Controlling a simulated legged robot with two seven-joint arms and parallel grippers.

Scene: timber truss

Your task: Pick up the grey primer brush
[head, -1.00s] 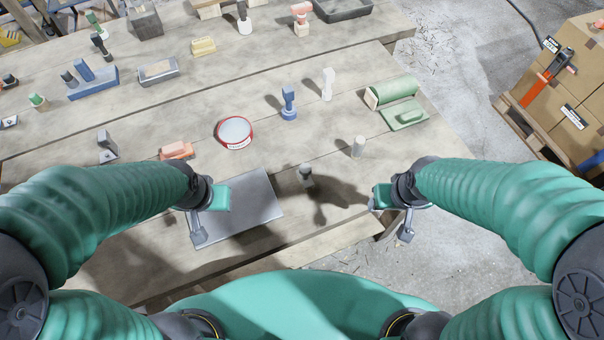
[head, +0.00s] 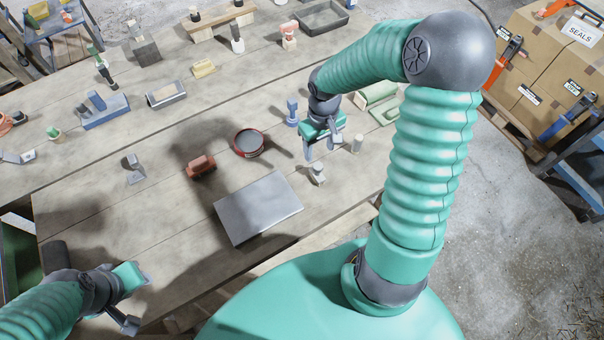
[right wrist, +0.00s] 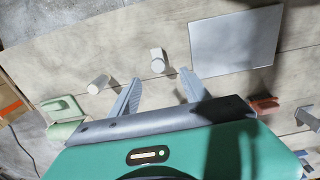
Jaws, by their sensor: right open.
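A small grey upright piece (head: 317,172), which looks like the grey primer brush, stands on the timber bench right of the grey plate. It shows in the right wrist view (right wrist: 157,60) just beyond the gap between my fingertips. My right gripper (head: 322,148) is open and empty, above and a little behind this piece in the head view. Its two fingers (right wrist: 160,80) are spread in the right wrist view, apart from the piece. My left gripper (head: 138,300) is open and empty at the bench's near left edge. Another grey upright piece (head: 135,168) stands farther left.
A grey plate (head: 258,207) lies flat beside the piece. A pale cylinder (head: 357,143) and a blue upright piece (head: 292,113) stand close to my right gripper. Cartons (head: 545,75) stand right.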

